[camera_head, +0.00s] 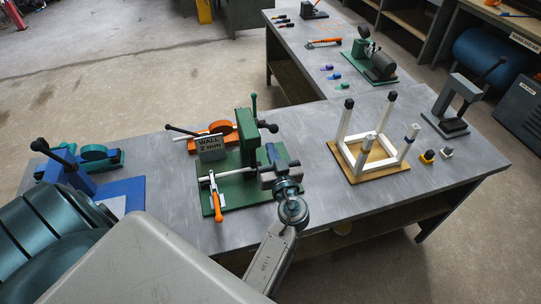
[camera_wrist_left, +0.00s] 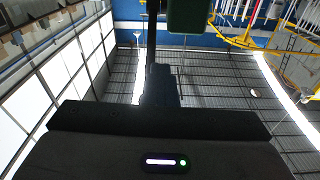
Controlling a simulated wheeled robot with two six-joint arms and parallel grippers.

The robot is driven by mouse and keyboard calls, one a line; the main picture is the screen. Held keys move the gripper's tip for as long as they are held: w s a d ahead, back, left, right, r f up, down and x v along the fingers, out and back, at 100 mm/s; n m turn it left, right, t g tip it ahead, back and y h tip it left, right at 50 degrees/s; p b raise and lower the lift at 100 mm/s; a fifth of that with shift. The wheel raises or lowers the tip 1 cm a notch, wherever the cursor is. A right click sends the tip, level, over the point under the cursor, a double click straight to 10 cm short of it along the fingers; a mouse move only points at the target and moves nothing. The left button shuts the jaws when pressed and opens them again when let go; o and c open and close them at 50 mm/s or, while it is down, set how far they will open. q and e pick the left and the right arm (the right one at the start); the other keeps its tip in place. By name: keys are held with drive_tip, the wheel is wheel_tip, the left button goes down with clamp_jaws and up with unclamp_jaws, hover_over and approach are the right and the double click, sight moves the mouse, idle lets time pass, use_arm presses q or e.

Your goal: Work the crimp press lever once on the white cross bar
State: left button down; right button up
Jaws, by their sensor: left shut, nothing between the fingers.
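A green press (camera_head: 246,140) stands on a green base plate near the middle of the bench. A dark-knobbed lever (camera_head: 254,103) stands upright at its top. A white bar (camera_head: 236,172) lies across the base plate, its right end close to my gripper. My left gripper (camera_head: 268,172) is shut and empty, just in front of the press, at its right side. I cannot tell whether it touches the press. In the left wrist view the closed fingers (camera_wrist_left: 160,85) point up, with a green block (camera_wrist_left: 188,15) beyond them. My right gripper is not in view.
A blue device (camera_head: 120,190) is at left. A white frame (camera_head: 345,145) stands on a wooden board at right, before a grey press (camera_head: 452,105). Bare bench lies between press and board.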

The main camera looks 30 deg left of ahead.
sight(273, 129)
use_arm(q)
drive_tip(key=shift+w+d+r+n+g, duration=0.15)
drive_tip(key=shift+d+r+n, duration=0.05)
drive_tip(key=shift+d, duration=0.3)
drive_tip(key=shift+w+d+r+n+g, duration=0.1)
drive_tip(key=shift+d+r+n+g, duration=0.1)
drive_tip(key=shift+d, duration=0.25)
drive_tip(key=w+a+r, duration=0.1)
drive_tip(key=r, duration=0.1)
drive_tip(key=w+a+r, duration=0.1)
drive_tip(key=a, duration=0.1)
drive_tip(key=shift+w+a+r+p, duration=0.1)
drive_tip(key=shift+w+r+p, duration=0.3)
drive_tip(key=shift+w+a+r, duration=0.1)
drive_tip(key=shift+w+a, duration=0.05)
drive_tip(key=shift+a, duration=0.05)
drive_tip(key=w+a+r, duration=0.2)
drive_tip(key=a, duration=0.1)
drive_tip(key=shift+w+a+r, duration=0.15)
drive_tip(key=shift+w+r, duration=0.1)
drive_tip(key=shift+w, duration=0.1)
drive_tip(key=shift+r, duration=0.2)
drive_tip(key=c, duration=1.7)
unclamp_jaws()
drive_tip(key=shift+w+a+f, duration=0.1)
drive_tip(key=shift+a+f, duration=0.05)
drive_tip(key=shift+f, duration=0.15)
